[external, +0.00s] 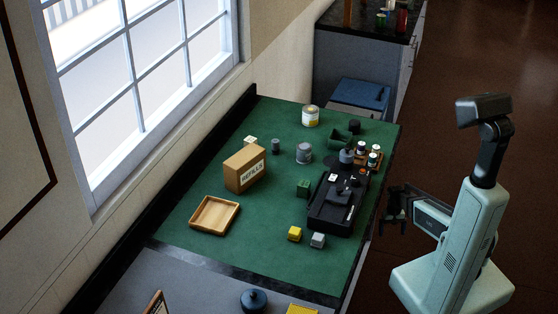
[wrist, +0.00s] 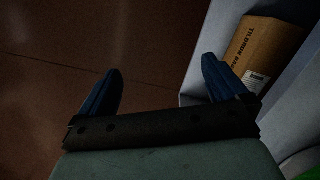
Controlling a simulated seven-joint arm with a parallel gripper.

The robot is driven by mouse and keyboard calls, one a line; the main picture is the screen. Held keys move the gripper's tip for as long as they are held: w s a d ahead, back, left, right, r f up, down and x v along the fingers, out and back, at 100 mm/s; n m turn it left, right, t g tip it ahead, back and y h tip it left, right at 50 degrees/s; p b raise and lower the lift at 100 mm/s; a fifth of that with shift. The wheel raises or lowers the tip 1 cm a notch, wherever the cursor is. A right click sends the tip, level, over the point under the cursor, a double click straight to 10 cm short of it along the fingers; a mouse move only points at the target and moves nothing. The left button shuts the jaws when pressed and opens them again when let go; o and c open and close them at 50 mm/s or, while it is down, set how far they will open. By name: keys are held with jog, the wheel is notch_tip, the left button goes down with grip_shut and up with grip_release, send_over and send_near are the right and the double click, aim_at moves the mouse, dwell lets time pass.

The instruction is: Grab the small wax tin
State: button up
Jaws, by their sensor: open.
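Several small cylindrical containers stand on the green table top (external: 215,180) in the external view; I cannot read which one is the wax tin. They include a grey tin (external: 304,153) near the middle, a smaller dark grey tin (external: 276,147) to its left, a white and yellow can (external: 310,116) at the back and a low black tin (external: 354,128) at the back right. My gripper (external: 394,207) is off the table's right edge, apart from all of them. In the wrist view its two blue fingers (wrist: 160,66) are spread with nothing between them.
A black tray-like device (external: 334,213) lies along the table's right side, near small jars on a wooden rack (external: 376,163). A cardboard box (external: 245,168) and a wooden tray (external: 215,214) stand left. The wrist view shows floor and a shelved carton (wrist: 263,51).

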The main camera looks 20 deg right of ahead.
jog(key=w+d+r+m+t+h, duration=0.1)
jog(key=w+d+r+m+t, duration=0.25)
jog(key=w+d+r, duration=1.65)
jog(key=w+d+r+m+t+h, duration=0.1)
jog(key=w+d+r, duration=0.1)
jog(key=d+r, duration=0.35)
jog(key=w+d+r+t, duration=0.1)
jog(key=w+d+r, duration=0.15)
jog(key=r, duration=0.55)
jog(key=w+d+r+m+t+h, duration=0.1)
jog(key=w+d+r, duration=0.1)
jog(key=d+r, duration=0.35)
notch_tip(320, 180, up, 18)
jog(key=f+n+y, duration=0.1)
jog(key=n+y, duration=0.4)
jog(key=n, duration=1)
send_over(311, 109)
jog(key=s+d, duration=0.2)
jog(key=s, duration=0.1)
jog(key=shift+g, duration=0.35)
jog(key=x, duration=0.7)
jog(key=shift+w+d+f, duration=0.1)
jog(key=shift+w, duration=0.05)
jog(key=shift+s+x, duration=0.15)
jog(key=shift+x, duration=1.2)
jog(key=shift+s+x, duration=0.1)
jog(key=shift+x, duration=1.3)
